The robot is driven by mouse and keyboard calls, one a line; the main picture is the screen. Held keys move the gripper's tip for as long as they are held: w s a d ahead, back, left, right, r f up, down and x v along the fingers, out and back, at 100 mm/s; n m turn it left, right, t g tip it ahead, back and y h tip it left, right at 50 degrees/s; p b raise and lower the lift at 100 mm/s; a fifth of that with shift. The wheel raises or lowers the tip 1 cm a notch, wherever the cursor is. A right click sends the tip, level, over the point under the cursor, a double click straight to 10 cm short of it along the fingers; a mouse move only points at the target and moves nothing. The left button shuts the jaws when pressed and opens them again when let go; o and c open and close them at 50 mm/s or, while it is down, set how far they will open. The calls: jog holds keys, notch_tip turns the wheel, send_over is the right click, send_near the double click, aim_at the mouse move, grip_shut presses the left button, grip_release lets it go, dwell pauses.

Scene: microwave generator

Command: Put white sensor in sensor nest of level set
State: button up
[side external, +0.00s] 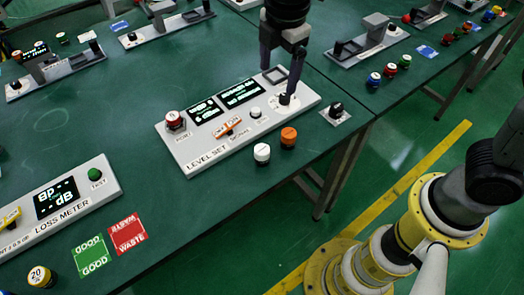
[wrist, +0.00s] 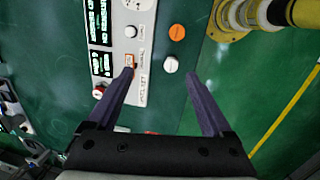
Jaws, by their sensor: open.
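The white sensor (side external: 262,153) is a short white cylinder standing on the green table in front of the level set panel (side external: 196,150). In the wrist view the white sensor (wrist: 171,65) shows between my fingertips, nearer the right one and apart from both. My gripper (side external: 278,82) is open and empty, above the right part of the panel; it also shows in the wrist view (wrist: 159,73). A round white spot with a dark centre (side external: 286,100) is at the panel's right end, partly behind a finger; I cannot tell for sure whether it is the nest.
An orange sensor (side external: 288,137) stands close beside the white one. The panel carries a red button (side external: 174,120), an orange switch (side external: 228,126) and a white button (side external: 255,112). A black knob (side external: 336,108) is to the right. The loss meter (side external: 70,200) is at left.

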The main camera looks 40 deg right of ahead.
jog(key=n+g, duration=0.1)
jog(key=n, duration=0.1)
send_near(262, 149)
jog(key=shift+h, duration=0.4)
notch_tip(262, 149, down, 5)
jog(key=shift+a, duration=0.2)
jog(key=shift+w+d+f, duration=0.1)
jog(key=shift+d+f, duration=0.15)
jog(key=shift+f, duration=1.05)
jog(key=shift+w+d+f, duration=0.1)
jog(key=shift+d+f, duration=0.1)
jog(key=shift+f, duration=1.15)
grip_shut()
